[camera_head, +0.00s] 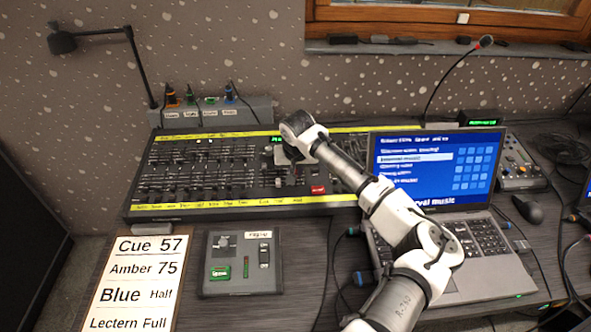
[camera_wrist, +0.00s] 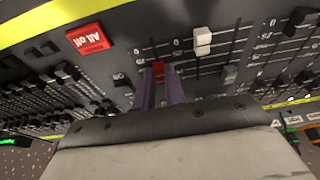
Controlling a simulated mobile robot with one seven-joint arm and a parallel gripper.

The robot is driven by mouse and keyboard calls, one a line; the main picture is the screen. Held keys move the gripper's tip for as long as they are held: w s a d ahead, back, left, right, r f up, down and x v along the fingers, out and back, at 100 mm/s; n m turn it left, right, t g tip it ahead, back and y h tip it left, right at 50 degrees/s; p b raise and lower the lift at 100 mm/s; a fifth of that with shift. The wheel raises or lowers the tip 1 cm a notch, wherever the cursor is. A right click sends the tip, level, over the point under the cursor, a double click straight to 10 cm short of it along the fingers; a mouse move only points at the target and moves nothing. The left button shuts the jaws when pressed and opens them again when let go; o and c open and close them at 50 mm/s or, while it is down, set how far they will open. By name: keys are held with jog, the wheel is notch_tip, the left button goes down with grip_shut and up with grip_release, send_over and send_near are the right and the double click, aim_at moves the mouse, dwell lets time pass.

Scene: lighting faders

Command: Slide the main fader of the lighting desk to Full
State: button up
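The lighting desk (camera_head: 250,200) is a long dark panel of faders with yellow label strips. In the wrist view, a red fader cap (camera_wrist: 158,69) sits near one end of its scaled slot, between the tips of my gripper. My gripper (camera_wrist: 159,76) has two purple fingers set close together, with the red cap filling the narrow gap; it looks shut on it. In the head view my gripper is over the right part of the desk, with its fingertips hidden. A white fader cap (camera_wrist: 202,40) stands in a neighbouring slot. Which cap is labelled main is unreadable.
A red "All off" button (camera_wrist: 88,39) lies close to my fingers. A laptop (camera_head: 440,170) stands right of the desk, partly behind my arm. A small control box (camera_head: 240,285) and a cue card (camera_head: 133,285) lie in front. Other fader caps crowd both sides.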

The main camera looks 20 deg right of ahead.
jog(key=shift+w, duration=0.1)
jog(key=shift+w+d+r+p, duration=0.1)
jog(key=shift+w+d+p, duration=0.1)
jog(key=shift+w, duration=0.5)
jog(key=shift+w+d+r+p, duration=0.1)
jog(key=shift+w+d, duration=0.1)
jog(key=shift+w, duration=0.45)
jog(key=o, duration=0.4)
jog(key=shift+r+p, duration=1.05)
jog(key=shift+r, duration=0.15)
jog(key=b+v, duration=0.3)
jog(key=v, duration=1)
jog(key=shift+s+r, duration=0.25)
jog(key=shift+r, duration=0.1)
jog(key=shift+a, duration=0.1)
